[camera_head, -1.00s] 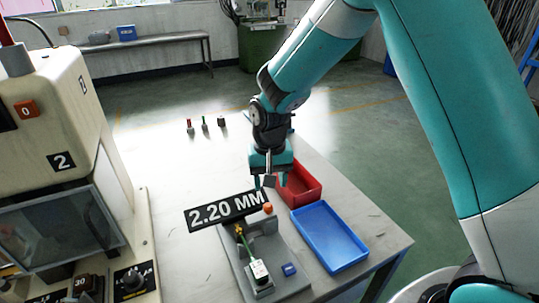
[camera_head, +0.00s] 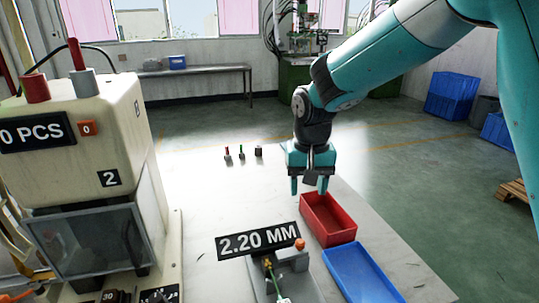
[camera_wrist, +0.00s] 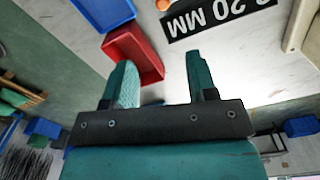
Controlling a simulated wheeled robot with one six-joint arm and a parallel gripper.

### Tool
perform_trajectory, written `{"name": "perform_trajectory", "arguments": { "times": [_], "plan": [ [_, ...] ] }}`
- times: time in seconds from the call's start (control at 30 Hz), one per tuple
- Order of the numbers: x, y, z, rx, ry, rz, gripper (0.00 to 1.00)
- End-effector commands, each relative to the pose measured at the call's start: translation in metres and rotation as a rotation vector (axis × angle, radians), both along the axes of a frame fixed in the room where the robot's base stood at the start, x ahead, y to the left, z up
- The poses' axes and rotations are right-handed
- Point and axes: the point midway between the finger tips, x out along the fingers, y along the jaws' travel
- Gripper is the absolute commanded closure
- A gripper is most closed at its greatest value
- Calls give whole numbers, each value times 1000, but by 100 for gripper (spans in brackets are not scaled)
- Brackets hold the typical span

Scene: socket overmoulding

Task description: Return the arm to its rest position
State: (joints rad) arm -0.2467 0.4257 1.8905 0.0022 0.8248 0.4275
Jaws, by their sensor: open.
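My gripper (camera_head: 309,186) hangs from my teal arm above the white table, at the far-left corner of the red tray. Its two fingers are apart with nothing between them. In the wrist view my gripper (camera_wrist: 158,85) also shows its fingers wide apart and empty, with the table and the red tray below.
The red tray (camera_head: 341,238) and blue tray (camera_head: 340,262) lie on the right of the table. A fixture (camera_head: 293,265) stands by the 2.20 MM sign (camera_head: 258,241). A cream machine (camera_head: 105,130) stands at left. Small parts (camera_head: 241,154) stand at the table's back.

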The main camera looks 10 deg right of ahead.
Motion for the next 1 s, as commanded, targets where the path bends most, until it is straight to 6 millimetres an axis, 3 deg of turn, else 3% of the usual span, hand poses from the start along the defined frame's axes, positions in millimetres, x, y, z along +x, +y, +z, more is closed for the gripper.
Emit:
{"name": "perform_trajectory", "arguments": {
  "times": [0.17,0.27,0.4,0.5,0.6,0.73,1.0],
  "plan": [
    [-31,7,22,49,-16,108,48],
    [-75,15,44,115,-38,256,48],
    [-148,27,66,214,-77,488,48],
    [-193,33,73,273,-107,625,48],
    [-225,37,75,316,-130,723,48],
    [-246,41,75,343,-144,785,48],
    [-248,41,75,347,-144,794,48]
  ]
}}
